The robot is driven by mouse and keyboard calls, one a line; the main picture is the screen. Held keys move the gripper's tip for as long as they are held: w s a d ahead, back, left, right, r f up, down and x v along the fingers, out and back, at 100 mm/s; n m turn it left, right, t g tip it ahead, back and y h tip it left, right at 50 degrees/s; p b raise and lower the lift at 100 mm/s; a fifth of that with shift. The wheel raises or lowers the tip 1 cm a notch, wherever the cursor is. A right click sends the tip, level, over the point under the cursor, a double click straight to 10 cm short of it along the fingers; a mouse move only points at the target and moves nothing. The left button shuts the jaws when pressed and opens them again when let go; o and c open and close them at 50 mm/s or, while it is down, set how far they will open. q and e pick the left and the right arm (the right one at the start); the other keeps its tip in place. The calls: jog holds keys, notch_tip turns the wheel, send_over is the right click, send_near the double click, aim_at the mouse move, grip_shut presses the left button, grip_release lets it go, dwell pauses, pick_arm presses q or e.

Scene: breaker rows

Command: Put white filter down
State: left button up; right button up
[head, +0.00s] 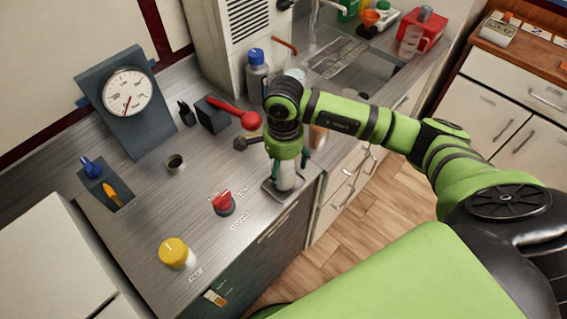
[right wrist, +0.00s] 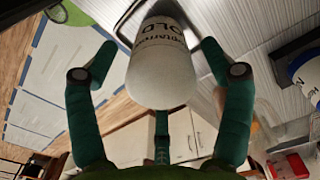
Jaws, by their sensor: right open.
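The white filter (head: 285,178) stands on a small metal tray (head: 270,190) at the counter's front right corner. In the right wrist view the white filter (right wrist: 162,68) has dark print reading "OLD". My right gripper (head: 287,160) is over the filter, with its green fingers on either side. In the right wrist view the fingers (right wrist: 160,75) are spread wide, with gaps between them and the filter. The gripper hides the filter's upper part in the head view. My left gripper is not in view.
A red knob (head: 223,203) and a yellow knob (head: 174,253) are on the counter left of the tray. The counter's front edge is close to the tray.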

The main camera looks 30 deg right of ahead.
jog(key=shift+r, duration=0.15)
notch_tip(320, 180, up, 11)
jog(key=shift+r+b, duration=0.1)
jog(key=shift+b, duration=1.15)
jog(key=shift+r, duration=0.4)
